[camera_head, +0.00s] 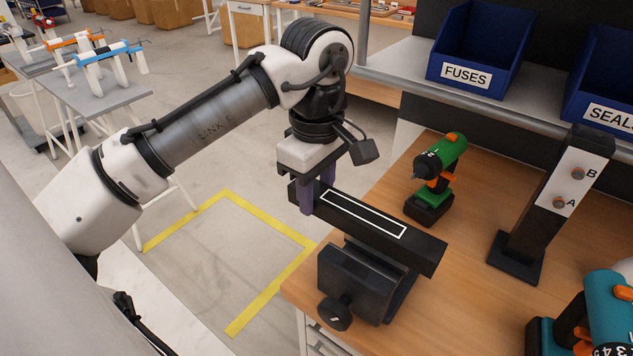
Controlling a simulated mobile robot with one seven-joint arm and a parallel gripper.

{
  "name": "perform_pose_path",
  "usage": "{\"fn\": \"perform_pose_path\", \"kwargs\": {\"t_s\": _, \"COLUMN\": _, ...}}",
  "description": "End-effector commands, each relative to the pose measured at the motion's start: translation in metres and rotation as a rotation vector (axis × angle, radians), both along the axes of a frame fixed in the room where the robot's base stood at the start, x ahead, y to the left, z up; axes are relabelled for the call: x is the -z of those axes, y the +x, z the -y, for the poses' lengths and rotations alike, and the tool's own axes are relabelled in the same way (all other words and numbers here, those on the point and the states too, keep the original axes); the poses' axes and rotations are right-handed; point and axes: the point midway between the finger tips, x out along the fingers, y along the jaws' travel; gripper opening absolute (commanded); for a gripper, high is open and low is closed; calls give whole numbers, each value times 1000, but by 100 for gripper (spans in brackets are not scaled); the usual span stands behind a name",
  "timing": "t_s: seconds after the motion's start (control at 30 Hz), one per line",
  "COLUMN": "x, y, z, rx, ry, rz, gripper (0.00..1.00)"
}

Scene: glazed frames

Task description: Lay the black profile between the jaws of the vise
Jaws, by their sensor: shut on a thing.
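The black profile (420,248), a long bar with a white rectangle outlined on its top, is held level at its left end by my gripper (316,192). The gripper's purple fingers are shut on it, one on each side. The bar runs from the gripper down to the right in the picture, over the dark vise (352,283) at the table's corner. Its right end reaches past the vise. The bar hides much of the jaws, so I cannot tell whether it sits between them or just above. The vise's round handle faces front left.
A green drill (440,165) stands on the wooden table (465,310) close behind the bar. A black post (548,205) marked A and B and a teal tool (605,310) stand to the right. A blue FUSES bin (478,45) is on the shelf above. Bare table lies right of the vise.

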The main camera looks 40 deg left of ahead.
Motion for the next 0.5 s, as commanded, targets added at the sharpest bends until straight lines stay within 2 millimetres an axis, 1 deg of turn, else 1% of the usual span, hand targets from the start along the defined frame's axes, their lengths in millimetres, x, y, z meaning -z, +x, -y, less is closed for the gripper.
{"fn": "perform_pose_path", "kwargs": {"t_s": 0.03, "x": 8, "y": 0, "z": 0, "rx": 1, "ry": -1, "rz": 0, "gripper": 5}}
{"fn": "perform_pose_path", "kwargs": {"t_s": 0.2, "x": 20, "y": 0, "z": 0, "rx": 1, "ry": 0, "rz": 1, "gripper": 5}}
{"fn": "perform_pose_path", "kwargs": {"t_s": 0.5, "x": 22, "y": 0, "z": 0, "rx": 1, "ry": 0, "rz": 1, "gripper": 5}}
